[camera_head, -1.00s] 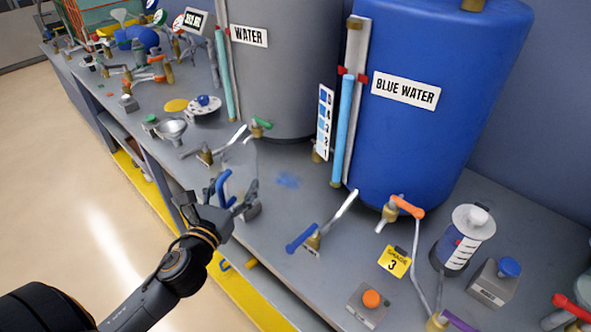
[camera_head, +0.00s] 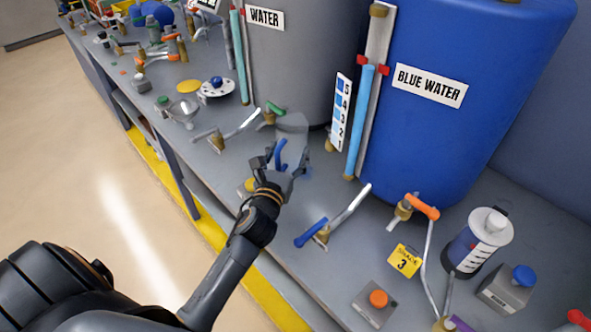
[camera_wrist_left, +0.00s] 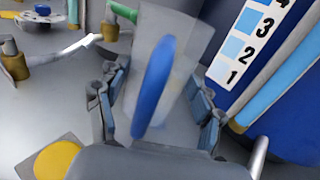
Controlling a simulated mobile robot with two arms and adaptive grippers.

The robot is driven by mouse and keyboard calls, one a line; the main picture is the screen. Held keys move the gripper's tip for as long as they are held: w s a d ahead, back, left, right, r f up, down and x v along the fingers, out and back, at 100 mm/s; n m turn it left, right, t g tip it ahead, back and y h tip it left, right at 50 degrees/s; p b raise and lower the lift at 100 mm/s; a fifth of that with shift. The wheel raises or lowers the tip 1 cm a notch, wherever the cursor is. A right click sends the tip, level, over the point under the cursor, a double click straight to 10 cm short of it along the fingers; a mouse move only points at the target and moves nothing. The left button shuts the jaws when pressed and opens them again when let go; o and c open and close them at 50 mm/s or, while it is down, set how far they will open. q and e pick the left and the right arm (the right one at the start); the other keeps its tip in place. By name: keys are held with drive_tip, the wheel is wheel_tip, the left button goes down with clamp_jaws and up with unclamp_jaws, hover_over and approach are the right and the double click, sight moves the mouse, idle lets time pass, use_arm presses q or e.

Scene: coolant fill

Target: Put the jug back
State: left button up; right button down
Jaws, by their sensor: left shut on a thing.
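The jug (camera_head: 294,124) is a clear, see-through vessel with a blue handle (camera_wrist_left: 153,87). It is upright or nearly so, in front of the grey water tank and left of the blue tank. My left gripper (camera_head: 285,165) is shut on the jug, its fingers on either side of the blue handle. In the left wrist view the jug (camera_wrist_left: 178,40) shows beyond the fingers, with its lower part hidden by the gripper. I cannot tell whether its base touches the bench. My right gripper is not in view.
The blue water tank (camera_head: 450,130) with its level scale (camera_head: 340,110) stands to the right. A blue-handled lever (camera_head: 312,232) and an orange-handled tap (camera_head: 420,207) are near its foot.

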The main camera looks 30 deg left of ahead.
sight(295, 168)
use_arm(q)
drive_tip(key=shift+w+d+f, duration=0.25)
drive_tip(key=shift+d+f, duration=0.1)
drive_tip(key=shift+f, duration=0.2)
drive_tip(key=shift+w+d+f, duration=0.2)
drive_tip(key=shift+d+f, duration=0.15)
drive_tip(key=shift+f, duration=0.15)
wheel_tip(295, 168, down, 2)
drive_tip(key=shift+d+f+b, duration=0.1)
drive_tip(key=shift+f+b, duration=0.05)
drive_tip(key=shift+b, duration=0.35)
drive_tip(key=shift+f, duration=0.35)
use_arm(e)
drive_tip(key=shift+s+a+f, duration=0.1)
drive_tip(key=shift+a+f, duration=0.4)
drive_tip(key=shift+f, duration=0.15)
use_arm(q)
drive_tip(key=shift+f, duration=0.1)
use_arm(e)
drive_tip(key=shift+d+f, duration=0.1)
use_arm(q)
drive_tip(key=o, duration=1.2)
drive_tip(key=shift+f, duration=0.15)
drive_tip(key=o, duration=0.4)
drive_tip(key=shift+o, duration=0.2)
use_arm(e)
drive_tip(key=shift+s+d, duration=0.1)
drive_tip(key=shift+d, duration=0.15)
use_arm(q)
drive_tip(key=shift+r, duration=0.2)
